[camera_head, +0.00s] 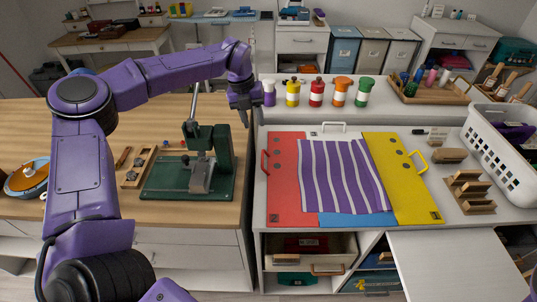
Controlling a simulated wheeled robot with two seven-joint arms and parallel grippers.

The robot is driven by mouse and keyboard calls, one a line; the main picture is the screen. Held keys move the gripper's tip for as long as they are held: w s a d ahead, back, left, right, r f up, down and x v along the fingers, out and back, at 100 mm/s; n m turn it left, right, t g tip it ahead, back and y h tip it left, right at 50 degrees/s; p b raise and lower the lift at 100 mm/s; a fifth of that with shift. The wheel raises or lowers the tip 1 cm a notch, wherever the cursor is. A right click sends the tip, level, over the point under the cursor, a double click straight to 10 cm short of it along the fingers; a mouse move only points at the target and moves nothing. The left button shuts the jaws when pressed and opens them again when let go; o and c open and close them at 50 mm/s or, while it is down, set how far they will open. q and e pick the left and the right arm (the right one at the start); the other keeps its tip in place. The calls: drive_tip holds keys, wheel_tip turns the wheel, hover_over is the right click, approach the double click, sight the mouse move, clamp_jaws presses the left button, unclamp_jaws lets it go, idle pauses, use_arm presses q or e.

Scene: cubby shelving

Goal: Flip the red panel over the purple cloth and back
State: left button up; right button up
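The red panel (284,190) lies flat at the left of a folding board on the white counter, with a red handle (265,162) on its outer left edge. The purple cloth (342,177), with white stripes, lies over the middle of the board, its left edge beside the red panel. The yellow panel (405,180) lies flat at the right, and a blue panel (358,219) shows below the cloth. My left gripper (243,117) points down above and left of the red panel, apart from it. Its fingers are too small and dark to judge. My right gripper is out of view.
A green press (208,160) with a lever stands on the wooden counter, left of the board. Several coloured bottles (316,93) line the back ledge. A white basket (500,150) and wooden rack (470,190) stand at the right. An open drawer (312,255) is below.

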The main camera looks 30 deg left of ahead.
use_arm(q)
drive_tip(key=b, duration=0.4)
hover_over(262, 160)
drive_tip(key=s+a, duration=0.2)
drive_tip(key=a+x, duration=0.1)
drive_tip(key=x, duration=0.4)
drive_tip(key=p+x, duration=0.1)
drive_tip(key=x, duration=1)
drive_tip(key=shift+p, duration=0.4)
clamp_jaws()
drive_tip(key=shift+r, duration=0.1)
